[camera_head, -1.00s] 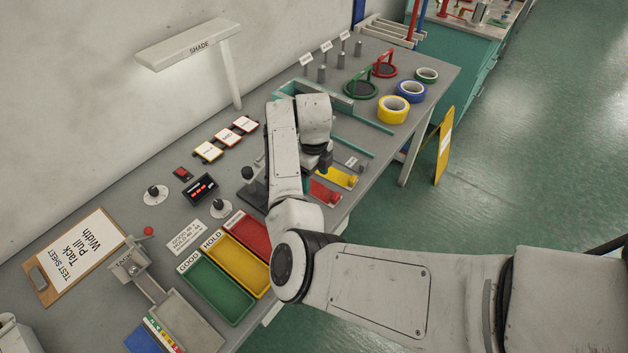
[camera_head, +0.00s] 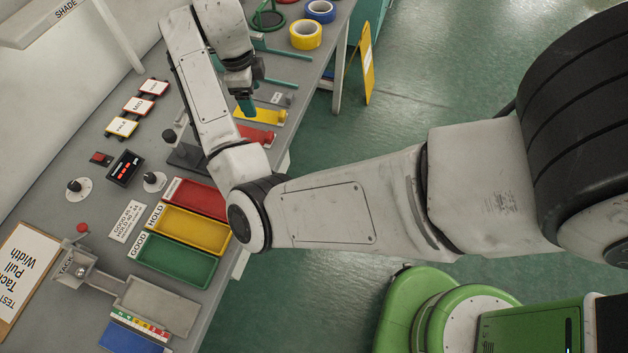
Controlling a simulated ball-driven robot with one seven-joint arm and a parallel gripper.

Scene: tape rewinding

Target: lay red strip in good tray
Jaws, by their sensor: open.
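The good tray (camera_head: 178,262) is the green tray nearest the front, with a GOOD label at its left end. It looks empty. A red piece (camera_head: 258,134) lies beside a yellow piece at the table's right edge; I cannot tell whether it is the red strip.
The yellow HOLD tray (camera_head: 188,231) and a red tray (camera_head: 198,197) adjoin the good tray. A tack device (camera_head: 78,268) and grey plate (camera_head: 160,305) stand left of them. Yellow (camera_head: 305,34) and blue tape rolls sit at the back. A dark post stand is beside my forearm.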

